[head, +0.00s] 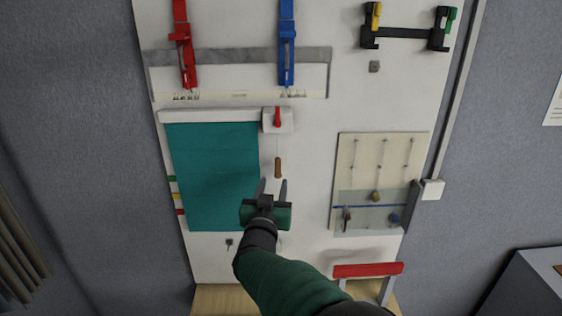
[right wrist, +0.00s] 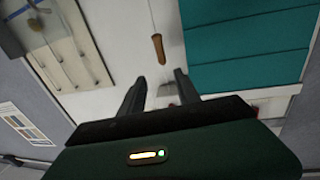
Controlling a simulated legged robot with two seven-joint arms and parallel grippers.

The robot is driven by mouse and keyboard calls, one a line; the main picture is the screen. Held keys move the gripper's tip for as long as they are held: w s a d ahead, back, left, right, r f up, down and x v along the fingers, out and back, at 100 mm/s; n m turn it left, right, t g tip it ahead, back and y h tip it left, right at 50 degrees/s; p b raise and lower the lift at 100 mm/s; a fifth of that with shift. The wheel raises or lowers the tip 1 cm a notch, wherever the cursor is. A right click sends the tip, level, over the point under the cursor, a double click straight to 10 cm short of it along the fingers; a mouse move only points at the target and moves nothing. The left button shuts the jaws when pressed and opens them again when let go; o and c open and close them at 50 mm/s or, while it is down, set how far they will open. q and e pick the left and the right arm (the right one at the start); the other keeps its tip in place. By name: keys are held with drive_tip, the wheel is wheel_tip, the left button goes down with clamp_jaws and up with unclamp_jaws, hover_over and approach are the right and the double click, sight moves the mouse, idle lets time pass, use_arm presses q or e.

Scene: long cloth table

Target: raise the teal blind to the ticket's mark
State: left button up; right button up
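The teal blind (head: 212,175) hangs down the left of the white board, below its white top rail (head: 208,115). It also shows in the right wrist view (right wrist: 245,45). A box with a red lever (head: 277,118) sits at the rail's right end. A cord runs down from it to a brown wooden handle (head: 278,168), also in the right wrist view (right wrist: 158,48). My right gripper (head: 273,184) is open and empty, just below the handle and apart from it. Red, yellow and green marks (head: 176,195) line the blind's left edge. I cannot make out a ticket. My left gripper is not in view.
A red and a blue clamp (head: 287,50) hang above the blind. A pegboard panel (head: 380,165) with a clear pocket is to the right. A red-topped rack (head: 368,270) stands below it. A black bar (head: 405,33) is at upper right.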

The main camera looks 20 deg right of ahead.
sight(276, 168)
drive_tip(key=p+x, duration=0.1)
drive_tip(key=x, duration=0.3)
drive_tip(key=f+p+x, duration=0.1)
drive_tip(key=x, duration=0.4)
drive_tip(key=f+p+x, duration=0.1)
drive_tip(key=x, duration=0.4)
drive_tip(key=shift+w+a+f, duration=0.1)
drive_tip(key=shift+a, duration=0.25)
drive_tip(key=shift+d, duration=0.2)
drive_tip(key=shift+s+r, duration=0.35)
drive_tip(key=shift+s, duration=0.05)
drive_tip(key=shift+s+r, duration=0.15)
drive_tip(key=shift+s, duration=0.15)
drive_tip(key=shift+a, duration=0.2)
drive_tip(key=shift+w+a+f, duration=0.25)
drive_tip(key=shift+w+a, duration=0.05)
drive_tip(key=shift+w, duration=0.1)
drive_tip(key=c, duration=0.4)
drive_tip(key=shift+w, duration=0.1)
drive_tip(key=shift+c, duration=1.3)
clamp_jaws()
drive_tip(key=shift+d, duration=0.4)
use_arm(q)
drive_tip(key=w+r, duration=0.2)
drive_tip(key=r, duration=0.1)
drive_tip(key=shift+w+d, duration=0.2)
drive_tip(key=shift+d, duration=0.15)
use_arm(e)
drive_tip(key=shift+a, duration=0.1)
